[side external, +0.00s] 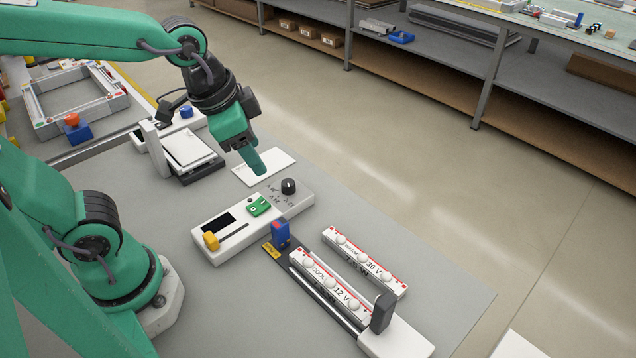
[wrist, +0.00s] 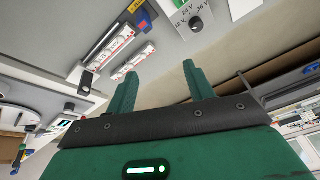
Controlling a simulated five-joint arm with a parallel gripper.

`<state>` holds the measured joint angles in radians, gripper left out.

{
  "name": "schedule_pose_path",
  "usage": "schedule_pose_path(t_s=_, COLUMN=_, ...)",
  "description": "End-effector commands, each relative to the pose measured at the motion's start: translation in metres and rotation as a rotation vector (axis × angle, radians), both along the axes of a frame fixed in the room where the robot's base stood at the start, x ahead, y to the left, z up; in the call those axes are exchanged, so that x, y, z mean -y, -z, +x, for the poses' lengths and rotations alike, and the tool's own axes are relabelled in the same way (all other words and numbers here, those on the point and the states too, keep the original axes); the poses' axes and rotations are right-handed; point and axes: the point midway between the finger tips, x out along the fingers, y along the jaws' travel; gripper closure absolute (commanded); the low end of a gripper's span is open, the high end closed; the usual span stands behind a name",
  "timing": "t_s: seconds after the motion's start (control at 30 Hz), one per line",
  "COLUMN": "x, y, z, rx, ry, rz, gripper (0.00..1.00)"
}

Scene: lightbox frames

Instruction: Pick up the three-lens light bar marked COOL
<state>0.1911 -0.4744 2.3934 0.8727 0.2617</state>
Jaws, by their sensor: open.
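The COOL light bar (side external: 332,288), white with red edging and three round lenses and also marked 12 V, lies at the lower middle of the side view, along the rail of a fixture (side external: 398,340). In the wrist view the COOL bar (wrist: 111,46) appears to be the one nearer the dark rail; its lettering is too small to read. My gripper (side external: 252,165) is in the air, up and left of the bar and apart from it. In the wrist view my gripper's two green fingers (wrist: 159,78) are spread with nothing between them.
A similar bar marked 36 V (side external: 365,262) lies parallel beside the COOL bar. A blue block (side external: 281,235) and a black block (side external: 382,312) stand at the fixture's ends. A white control box (side external: 240,228) with a black dial (side external: 288,186) sits left. Grey table right of the bars is clear.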

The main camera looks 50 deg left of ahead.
Motion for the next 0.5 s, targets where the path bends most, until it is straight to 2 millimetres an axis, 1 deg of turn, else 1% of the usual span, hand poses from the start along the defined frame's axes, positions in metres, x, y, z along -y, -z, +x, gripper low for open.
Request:
schedule_pose_path(t_s=0.03, x=0.01, y=0.005, z=0.005, rx=-0.022, ry=0.063, rz=0.016, gripper=0.47)
schedule_pose_path(t_s=0.2, x=0.039, y=0.022, z=0.018, rx=-0.076, ry=0.266, rz=0.067, gripper=0.47)
schedule_pose_path(t_s=0.37, x=0.069, y=0.041, z=0.026, rx=-0.123, ry=0.458, rz=0.113, gripper=0.47)
schedule_pose_path(t_s=0.5, x=0.096, y=0.061, z=0.03, rx=-0.165, ry=0.626, rz=0.151, gripper=0.47)
